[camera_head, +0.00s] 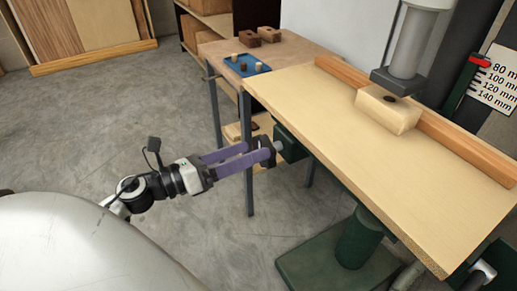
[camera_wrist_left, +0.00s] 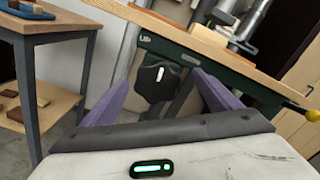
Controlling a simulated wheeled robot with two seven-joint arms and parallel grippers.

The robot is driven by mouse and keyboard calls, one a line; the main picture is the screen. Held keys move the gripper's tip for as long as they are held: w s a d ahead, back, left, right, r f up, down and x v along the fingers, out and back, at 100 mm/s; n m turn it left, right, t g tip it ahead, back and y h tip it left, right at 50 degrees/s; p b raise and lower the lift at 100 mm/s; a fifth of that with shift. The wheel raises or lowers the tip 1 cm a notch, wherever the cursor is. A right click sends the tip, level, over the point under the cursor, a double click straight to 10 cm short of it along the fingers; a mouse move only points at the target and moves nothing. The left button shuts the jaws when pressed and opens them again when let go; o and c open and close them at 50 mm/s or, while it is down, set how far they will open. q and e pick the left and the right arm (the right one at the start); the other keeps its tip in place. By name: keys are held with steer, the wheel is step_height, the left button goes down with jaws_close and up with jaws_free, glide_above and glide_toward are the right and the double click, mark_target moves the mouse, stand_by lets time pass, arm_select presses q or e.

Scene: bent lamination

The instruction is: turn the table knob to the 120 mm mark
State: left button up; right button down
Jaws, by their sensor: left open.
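The black table knob (camera_wrist_left: 152,78) with a white mark sits on a dark green housing (camera_head: 290,143) below the table's left edge. In the left wrist view it shows between the two purple fingers of my left gripper. In the head view my left gripper (camera_head: 258,151) is open, its tips at the knob; I cannot tell whether they touch it. A red pointer (camera_head: 480,62) stands beside the white scale (camera_head: 497,86), near the 80 mm label and above the 120 mm label. My right gripper is not in view.
The wooden machine table (camera_head: 370,165) carries a fence (camera_head: 450,140) and a pale wood block (camera_head: 388,112) under the grey spindle (camera_head: 411,45). A side table (camera_head: 215,47) with a blue tray (camera_head: 247,66) stands behind. The floor left of the gripper is clear.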

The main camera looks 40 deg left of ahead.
arm_select(q)
steer(key=v, duration=0.5)
steer(key=shift+s+a+b, duration=0.15)
steer(key=shift+s+b, duration=0.2)
steer(key=shift+s, duration=0.05)
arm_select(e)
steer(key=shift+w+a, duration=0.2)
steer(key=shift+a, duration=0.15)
arm_select(q)
steer(key=w+d+m+b, duration=0.1)
steer(key=w+m+b, duration=0.1)
steer(key=w+b, duration=0.1)
steer(key=w+d+f+m+b, duration=0.1)
steer(key=w+m+b, duration=0.2)
steer(key=b, duration=0.1)
steer(key=w+d+m+b, duration=0.2)
steer(key=w+b, duration=0.1)
steer(key=shift+w+f, duration=0.3)
steer(key=shift+f, duration=0.05)
steer(key=shift+w+d+f, duration=0.1)
steer(key=shift+w+d, duration=0.15)
steer(key=shift+w, duration=0.25)
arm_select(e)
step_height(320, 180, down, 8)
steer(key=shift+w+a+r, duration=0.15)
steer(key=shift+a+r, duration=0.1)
